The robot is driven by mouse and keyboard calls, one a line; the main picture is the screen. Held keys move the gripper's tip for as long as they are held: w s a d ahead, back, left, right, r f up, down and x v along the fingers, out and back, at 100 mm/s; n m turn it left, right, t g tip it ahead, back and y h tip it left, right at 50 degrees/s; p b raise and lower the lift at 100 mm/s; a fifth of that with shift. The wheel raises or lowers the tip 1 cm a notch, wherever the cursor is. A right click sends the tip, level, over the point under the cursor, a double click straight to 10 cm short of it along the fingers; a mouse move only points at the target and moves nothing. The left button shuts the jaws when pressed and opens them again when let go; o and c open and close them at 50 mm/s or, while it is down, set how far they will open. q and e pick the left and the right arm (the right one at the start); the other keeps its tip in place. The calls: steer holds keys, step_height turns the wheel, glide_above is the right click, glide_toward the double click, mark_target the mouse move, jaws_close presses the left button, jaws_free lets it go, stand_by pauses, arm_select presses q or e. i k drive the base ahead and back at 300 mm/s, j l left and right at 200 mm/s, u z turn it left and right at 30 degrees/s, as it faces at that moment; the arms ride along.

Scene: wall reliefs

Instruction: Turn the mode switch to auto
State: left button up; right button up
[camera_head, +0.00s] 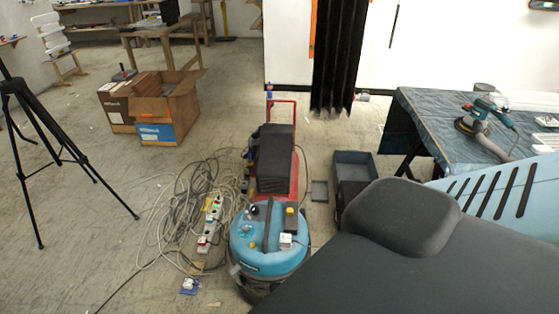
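A blue-topped shop vacuum (259,262) stands upright on the floor near the bottom middle of the head view. Its top carries a black handle (268,225), a few small knobs and a white box (286,241). The parts are too small to tell which one is the mode switch or how it is set. Neither of my grippers is in view, and nothing is seen touching the vacuum.
A red-framed cart with a black case (274,158) stands directly behind the vacuum. Tangled cables and a power strip (210,223) lie to its left. A dark grey surface blocks the lower right. Cardboard boxes (165,105), a tripod (55,135) and a covered table (425,120) stand around.

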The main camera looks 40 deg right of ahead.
mark_target(255, 210)
steer(key=i+j+z, duration=0.1)
steer(key=z, duration=0.25)
steer(key=i+j+z, duration=0.2)
steer(key=z, duration=0.15)
steer(key=i+j+z, duration=0.2)
steer(key=z, duration=0.2)
steer(key=i+j+z, duration=0.55)
steer(key=j, duration=0.15)
steer(key=k, duration=0.05)
